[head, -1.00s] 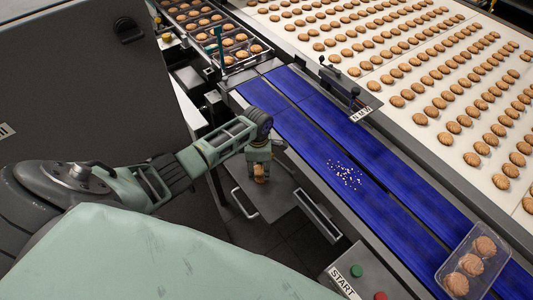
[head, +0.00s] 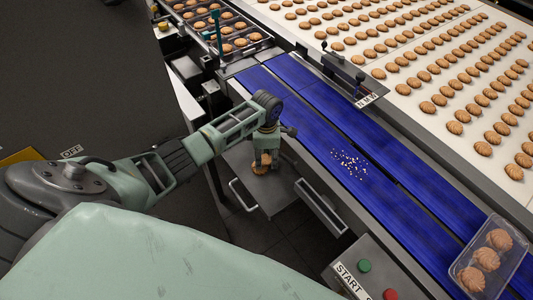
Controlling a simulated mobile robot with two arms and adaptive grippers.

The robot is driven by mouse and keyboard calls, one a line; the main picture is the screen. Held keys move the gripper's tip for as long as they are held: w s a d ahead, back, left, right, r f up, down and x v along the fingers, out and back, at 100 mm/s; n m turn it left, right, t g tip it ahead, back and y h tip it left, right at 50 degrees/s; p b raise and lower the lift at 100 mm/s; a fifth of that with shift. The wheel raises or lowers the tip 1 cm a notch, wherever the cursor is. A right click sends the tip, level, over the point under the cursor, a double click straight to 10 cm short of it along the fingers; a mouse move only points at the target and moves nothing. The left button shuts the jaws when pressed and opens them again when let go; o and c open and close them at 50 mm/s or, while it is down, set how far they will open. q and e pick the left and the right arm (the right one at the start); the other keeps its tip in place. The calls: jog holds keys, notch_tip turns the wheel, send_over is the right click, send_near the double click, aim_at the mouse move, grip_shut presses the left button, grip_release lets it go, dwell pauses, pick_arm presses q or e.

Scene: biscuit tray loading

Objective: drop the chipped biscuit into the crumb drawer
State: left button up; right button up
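My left gripper (head: 266,163) is over the pulled-out grey crumb drawer (head: 278,195), beside the blue belt. Its fingers are spread apart, pointing down. The brown biscuit (head: 260,169) shows at and just below the fingertips, over the drawer, and looks free of them. The fingers hide part of it, so its chip cannot be made out, nor whether it rests flat on the drawer's floor. My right gripper is not in view.
Crumbs (head: 349,164) lie on the blue belt (head: 325,130). A clear tray (head: 457,268) with three biscuits sits at the belt's lower right. A START box (head: 375,250) stands at the front. Biscuit rows cover the white conveyor (head: 400,110).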

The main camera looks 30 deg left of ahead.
aim_at(266, 158)
pick_arm(q)
jog(key=o, duration=0.5)
jog(key=shift+c, duration=0.2)
notch_tip(266, 158, up, 13)
jog(key=shift+f, duration=0.15)
dwell(0.6)
